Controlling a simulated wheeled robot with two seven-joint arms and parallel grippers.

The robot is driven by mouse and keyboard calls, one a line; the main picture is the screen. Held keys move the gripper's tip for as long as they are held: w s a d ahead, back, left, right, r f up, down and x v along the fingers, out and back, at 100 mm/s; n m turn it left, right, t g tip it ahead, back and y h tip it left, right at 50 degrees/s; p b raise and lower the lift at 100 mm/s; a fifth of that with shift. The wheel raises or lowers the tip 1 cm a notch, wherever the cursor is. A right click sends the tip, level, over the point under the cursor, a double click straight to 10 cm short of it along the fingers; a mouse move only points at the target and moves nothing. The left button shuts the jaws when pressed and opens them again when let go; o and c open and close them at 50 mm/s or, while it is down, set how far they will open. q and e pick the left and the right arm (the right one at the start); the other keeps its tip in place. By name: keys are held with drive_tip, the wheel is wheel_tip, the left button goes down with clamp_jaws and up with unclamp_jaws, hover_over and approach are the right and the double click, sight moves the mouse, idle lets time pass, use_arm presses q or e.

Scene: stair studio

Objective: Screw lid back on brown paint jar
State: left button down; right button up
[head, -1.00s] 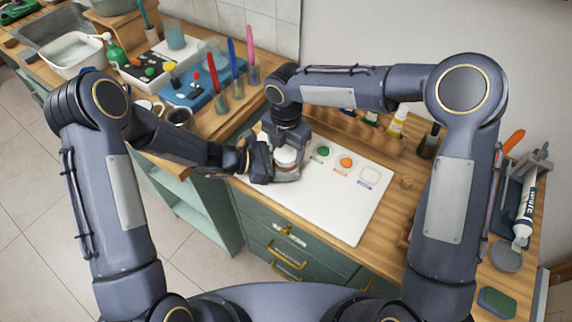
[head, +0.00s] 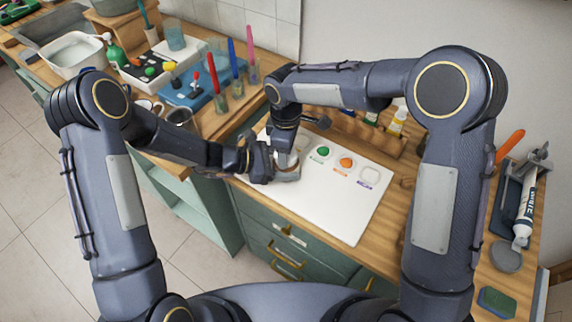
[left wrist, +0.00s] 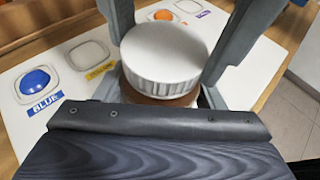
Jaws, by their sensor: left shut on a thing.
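The brown paint jar (left wrist: 160,98) stands upright at the far left part of the white board, only a brown band of it showing under the white ribbed lid (left wrist: 166,62). The lid sits level on the jar's top; I cannot tell how tight it is. My left gripper (head: 272,172) is shut on the jar from the side. My right gripper (head: 286,150) is above the jar, pointing down. In the left wrist view its two fingers flank the lid closely; I cannot tell whether both touch it.
The white board (head: 335,215) has green, orange and blue (left wrist: 38,82) paint spots and empty wells. Cups with brushes (head: 237,85) stand at the back left. A paint bottle (head: 398,120) stands behind the board. A tube rack (head: 524,205) is at the right.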

drive_tip(key=shift+m, duration=0.3)
drive_tip(key=o, duration=1.1)
drive_tip(key=shift+o, duration=0.2)
wheel_tip(320, 180, up, 12)
use_arm(q)
drive_tip(key=shift+c, duration=1.3)
unclamp_jaws()
